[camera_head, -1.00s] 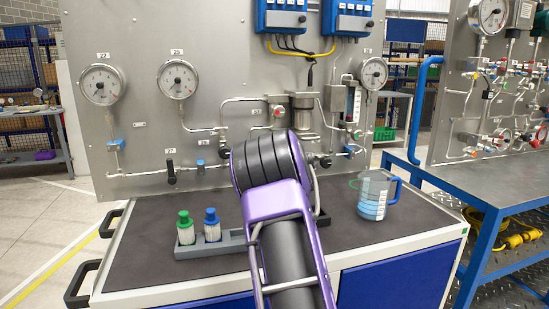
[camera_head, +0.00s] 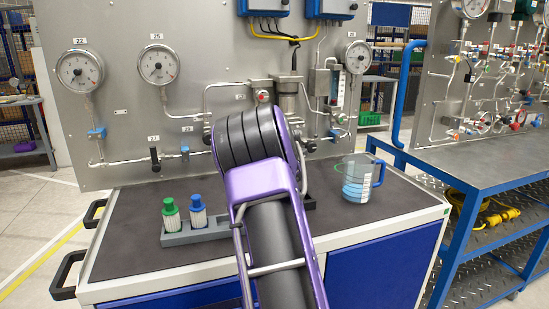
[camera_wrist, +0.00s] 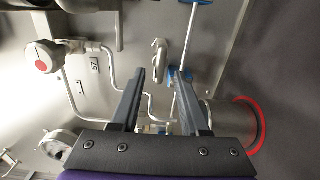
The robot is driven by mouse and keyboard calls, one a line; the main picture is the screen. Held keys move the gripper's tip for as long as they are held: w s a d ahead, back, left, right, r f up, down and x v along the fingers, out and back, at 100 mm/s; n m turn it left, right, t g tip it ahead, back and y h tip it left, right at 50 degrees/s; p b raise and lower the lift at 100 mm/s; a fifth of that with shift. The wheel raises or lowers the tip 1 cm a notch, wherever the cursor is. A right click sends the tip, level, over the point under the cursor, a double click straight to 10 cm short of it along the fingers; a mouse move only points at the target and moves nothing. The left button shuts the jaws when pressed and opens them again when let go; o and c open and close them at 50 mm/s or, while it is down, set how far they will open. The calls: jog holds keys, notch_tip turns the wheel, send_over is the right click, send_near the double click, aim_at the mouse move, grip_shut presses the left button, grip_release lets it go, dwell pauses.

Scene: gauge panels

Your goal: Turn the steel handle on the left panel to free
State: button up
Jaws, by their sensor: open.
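The left panel (camera_head: 122,108) is a grey metal sheet with gauges, pipes and valves. A steel lever handle (camera_wrist: 159,58) shows in the wrist view, pale and slightly curved, just beyond the fingertips. My gripper (camera_wrist: 160,80) is open, its two dark fingers apart with nothing between them. The handle appears roughly in line with the gap, without clear contact. In the head view my purple and black arm hides my gripper and the handle.
A red-faced round fitting (camera_wrist: 44,56) and thin pipes lie left of the fingers; a red-rimmed cylinder (camera_wrist: 238,122) is at right. On the bench stand green-capped (camera_head: 170,213) and blue-capped (camera_head: 198,211) bottles in a grey holder, and a measuring jug (camera_head: 357,180).

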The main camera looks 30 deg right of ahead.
jog(key=v, duration=1.5)
jog(key=shift+s, duration=0.1)
